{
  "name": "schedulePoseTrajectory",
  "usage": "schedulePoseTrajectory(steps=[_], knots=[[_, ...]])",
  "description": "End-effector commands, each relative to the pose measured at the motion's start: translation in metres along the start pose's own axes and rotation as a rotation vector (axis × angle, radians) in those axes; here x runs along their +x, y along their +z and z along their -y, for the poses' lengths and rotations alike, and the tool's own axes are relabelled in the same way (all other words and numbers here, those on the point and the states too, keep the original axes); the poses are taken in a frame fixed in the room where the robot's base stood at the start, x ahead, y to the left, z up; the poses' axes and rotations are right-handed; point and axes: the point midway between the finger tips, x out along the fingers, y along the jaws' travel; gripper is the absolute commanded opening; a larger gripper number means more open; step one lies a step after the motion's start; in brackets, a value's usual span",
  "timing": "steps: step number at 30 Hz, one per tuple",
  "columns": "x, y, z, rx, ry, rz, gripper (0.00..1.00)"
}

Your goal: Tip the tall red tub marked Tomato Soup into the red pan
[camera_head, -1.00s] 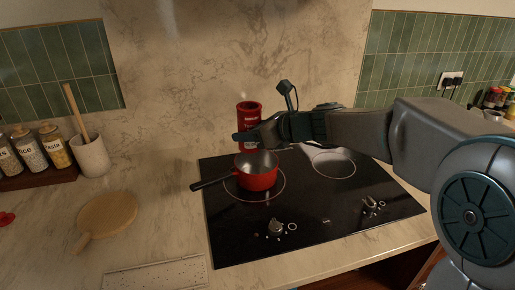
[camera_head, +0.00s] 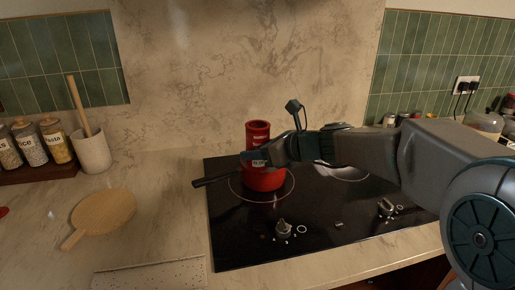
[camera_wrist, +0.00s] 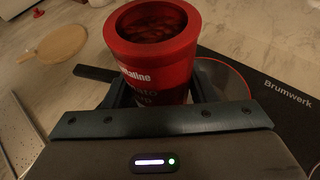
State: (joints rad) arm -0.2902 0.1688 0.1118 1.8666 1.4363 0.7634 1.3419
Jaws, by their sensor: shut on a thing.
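The tall red tub (camera_head: 258,131) is upright in my gripper (camera_head: 254,157), directly over or in front of the red pan; I cannot tell its exact height above it. In the wrist view the tub (camera_wrist: 155,60) has an open top with red contents inside, and white lettering on its side, partly cut off. My gripper (camera_wrist: 150,92) is shut on the tub, a finger on each side. The red pan (camera_head: 264,180) sits on the left part of the black hob, its dark handle pointing left. Its inside is hidden by the tub and gripper.
The black hob (camera_head: 300,230) has knobs along its front. A round wooden board (camera_head: 103,213) lies on the counter to the left. A utensil pot (camera_head: 93,151) and several lidded jars (camera_head: 54,141) stand at the back left. The counter between board and hob is clear.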

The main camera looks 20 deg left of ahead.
Motion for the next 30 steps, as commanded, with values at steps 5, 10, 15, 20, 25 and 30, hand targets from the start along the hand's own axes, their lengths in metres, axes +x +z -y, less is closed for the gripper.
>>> schedulePoseTrajectory(steps=[5,10,15,20,25,30], knots=[[-0.002,0.004,-0.002,0.033,0.013,-0.013,0.21],[-0.003,0.004,-0.004,0.062,0.025,-0.026,0.21],[-0.004,0.005,-0.006,0.093,0.039,-0.039,0.21],[-0.005,0.005,-0.009,0.123,0.052,-0.052,0.21],[-0.006,0.005,-0.011,0.154,0.065,-0.066,0.21],[-0.007,0.006,-0.013,0.187,0.078,-0.080,0.21]])
